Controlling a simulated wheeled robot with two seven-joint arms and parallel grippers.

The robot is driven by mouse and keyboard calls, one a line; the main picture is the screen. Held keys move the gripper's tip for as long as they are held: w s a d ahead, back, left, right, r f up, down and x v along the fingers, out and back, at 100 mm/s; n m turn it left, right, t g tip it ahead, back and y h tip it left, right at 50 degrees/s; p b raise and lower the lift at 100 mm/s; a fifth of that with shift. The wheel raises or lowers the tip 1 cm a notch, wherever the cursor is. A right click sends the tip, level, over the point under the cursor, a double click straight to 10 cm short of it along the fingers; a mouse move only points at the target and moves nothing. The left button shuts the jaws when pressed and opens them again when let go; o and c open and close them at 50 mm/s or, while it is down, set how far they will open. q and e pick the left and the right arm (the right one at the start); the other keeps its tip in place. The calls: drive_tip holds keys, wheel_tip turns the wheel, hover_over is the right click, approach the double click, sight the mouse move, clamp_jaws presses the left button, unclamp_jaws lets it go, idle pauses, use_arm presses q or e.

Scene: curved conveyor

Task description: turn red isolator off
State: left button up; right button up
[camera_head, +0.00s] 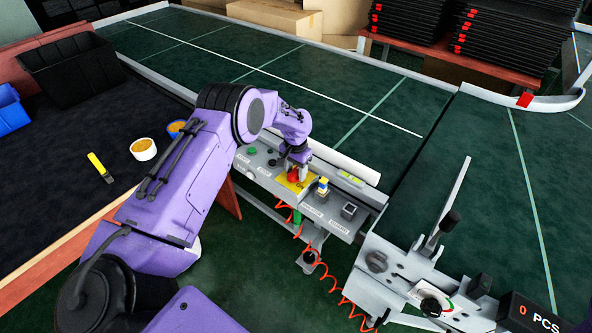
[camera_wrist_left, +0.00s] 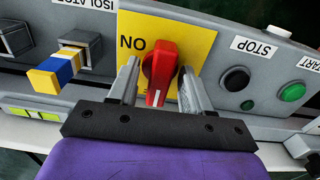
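The red isolator (camera_head: 293,177) is a rotary knob on a yellow plate on the grey control panel. In the left wrist view the red knob (camera_wrist_left: 160,68) has its white-marked end towards my gripper. The upside-down word ON stands on the plate (camera_wrist_left: 192,42) to the left of the knob. My left gripper (camera_head: 297,163) is over the knob. In the left wrist view its fingers (camera_wrist_left: 158,92) stand apart on either side of the knob, with small gaps that look clear of it. Contact deeper down is hard to tell. My right gripper is not in view.
A blue-yellow-white switch (camera_wrist_left: 64,66) sits beside the plate, and a black square knob (camera_head: 348,211) is farther along. On the other side are a black button (camera_wrist_left: 236,79) and a green button (camera_wrist_left: 291,92). The green conveyor (camera_head: 330,90) lies behind the panel.

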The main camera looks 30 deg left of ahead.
sight(296, 170)
use_arm(q)
wheel_tip(296, 170, up, 10)
drive_tip(key=b, duration=0.1)
drive_tip(key=shift+r+b, duration=0.25)
drive_tip(key=shift+b, duration=0.1)
